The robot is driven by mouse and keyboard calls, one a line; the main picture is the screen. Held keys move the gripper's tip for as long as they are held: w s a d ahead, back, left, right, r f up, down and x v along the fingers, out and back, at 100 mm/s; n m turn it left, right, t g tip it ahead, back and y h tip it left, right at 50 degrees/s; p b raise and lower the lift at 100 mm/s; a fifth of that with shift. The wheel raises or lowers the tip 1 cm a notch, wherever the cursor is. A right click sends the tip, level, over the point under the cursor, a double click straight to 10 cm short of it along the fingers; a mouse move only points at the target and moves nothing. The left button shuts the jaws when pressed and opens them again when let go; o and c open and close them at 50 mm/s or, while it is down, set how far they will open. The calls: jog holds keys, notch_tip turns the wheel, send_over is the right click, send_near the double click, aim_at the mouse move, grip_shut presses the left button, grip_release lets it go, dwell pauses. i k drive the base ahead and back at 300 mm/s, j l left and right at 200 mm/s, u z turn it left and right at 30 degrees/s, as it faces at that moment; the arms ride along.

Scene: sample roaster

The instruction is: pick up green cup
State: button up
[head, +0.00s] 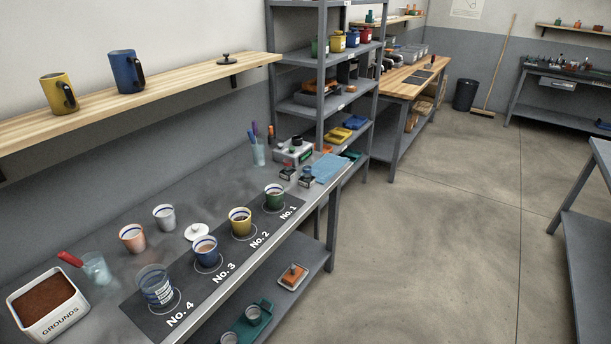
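A green cup (273,201) with a pale rim and dark contents stands upright on the circle marked No. 1, at the far end of the dark mat (190,312) on the steel bench. A yellow cup (240,226) stands nearest to it, at No. 2. A blue cup (205,253) stands at No. 3, and a clear glass (156,286) at No. 4. My gripper is not in view. Nothing touches the green cup that I can see.
A white lid (198,232), copper cup (132,239) and grey cup (164,217) stand behind the row. A grounds bin (47,325) is at the near left. The floor (430,240) to the right is clear.

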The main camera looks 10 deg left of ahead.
aim_at(274, 193)
jog(key=i+l+u, duration=0.25)
jog(key=i, duration=0.25)
jog(key=i+l+u, duration=0.15)
jog(key=i+u, duration=0.15)
jog(key=i, duration=0.2)
jog(key=i+l+u, duration=0.25)
jog(key=i, duration=0.25)
jog(key=i+l+u, duration=0.1)
jog(key=u, duration=0.35)
jog(key=i+l+u, duration=0.15)
jog(key=u, duration=0.25)
jog(key=i+l+u, duration=0.15)
jog(key=u, duration=0.3)
jog(key=l+u, duration=0.25)
jog(key=u, duration=0.15)
jog(key=i+l+u, duration=0.1)
jog(key=l+u, duration=0.2)
jog(key=u, duration=0.15)
jog(key=l+u, duration=0.2)
jog(key=u, duration=0.2)
jog(key=i+l+u, duration=0.1)
jog(key=l+u, duration=0.5)
jog(key=u, duration=0.15)
